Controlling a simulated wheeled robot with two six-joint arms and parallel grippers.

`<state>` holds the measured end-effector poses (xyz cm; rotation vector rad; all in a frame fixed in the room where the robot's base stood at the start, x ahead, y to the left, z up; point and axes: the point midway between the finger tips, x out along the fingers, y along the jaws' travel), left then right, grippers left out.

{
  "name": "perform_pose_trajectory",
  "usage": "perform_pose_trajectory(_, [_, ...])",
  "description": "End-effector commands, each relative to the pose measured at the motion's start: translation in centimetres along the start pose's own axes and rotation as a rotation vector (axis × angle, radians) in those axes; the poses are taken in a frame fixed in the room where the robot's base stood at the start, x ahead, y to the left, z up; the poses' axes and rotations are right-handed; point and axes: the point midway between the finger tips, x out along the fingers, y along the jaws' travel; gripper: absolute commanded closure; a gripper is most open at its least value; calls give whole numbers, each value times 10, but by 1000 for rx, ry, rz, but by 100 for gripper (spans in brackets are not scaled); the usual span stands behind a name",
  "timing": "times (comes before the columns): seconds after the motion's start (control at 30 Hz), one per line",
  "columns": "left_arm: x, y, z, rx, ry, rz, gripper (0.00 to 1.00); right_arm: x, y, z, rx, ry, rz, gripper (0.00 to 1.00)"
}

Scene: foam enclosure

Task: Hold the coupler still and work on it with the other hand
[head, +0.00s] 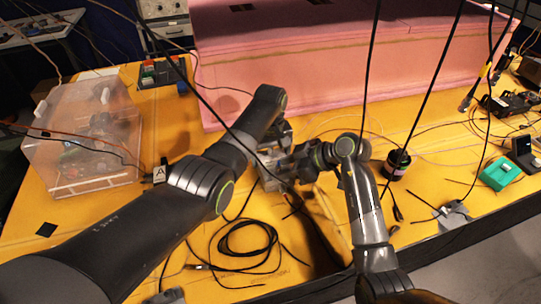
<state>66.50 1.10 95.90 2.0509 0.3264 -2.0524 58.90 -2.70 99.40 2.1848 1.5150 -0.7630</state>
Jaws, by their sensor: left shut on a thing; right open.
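The coupler appears to be the small grey metallic block (270,170) near the middle of the yellow table, mostly hidden by my arms. My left gripper (278,135) reaches over it from the left and is shut on it, though the fingertips are hard to make out. My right gripper (275,168) comes in from the right, at or close beside the block, and is open. I cannot tell whether it touches the block.
A pink foam block (340,60) stands along the back. A clear box (85,140) is at left. A coiled black cable (245,245) lies in front of the arms. A green box (500,173) is at right. Black cables hang across the view.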

Motion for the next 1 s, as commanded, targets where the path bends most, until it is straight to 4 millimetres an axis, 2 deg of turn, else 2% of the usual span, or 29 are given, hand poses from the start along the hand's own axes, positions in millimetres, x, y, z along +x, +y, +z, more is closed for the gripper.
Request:
perform_pose_trajectory(0.27, [0,0,0,0,1,0,56,0,1,0,-13,-2,-15,57])
perform_pose_trajectory(0.6, [0,0,0,0,1,0,56,1,5,-1,-180,0,-227,57])
perform_pose_trajectory(0.87, [0,0,0,0,1,0,56,1,5,0,-193,0,-242,57])
perform_pose_trajectory(1.0, [0,0,0,0,1,0,56,1,5,0,-192,0,-242,74])
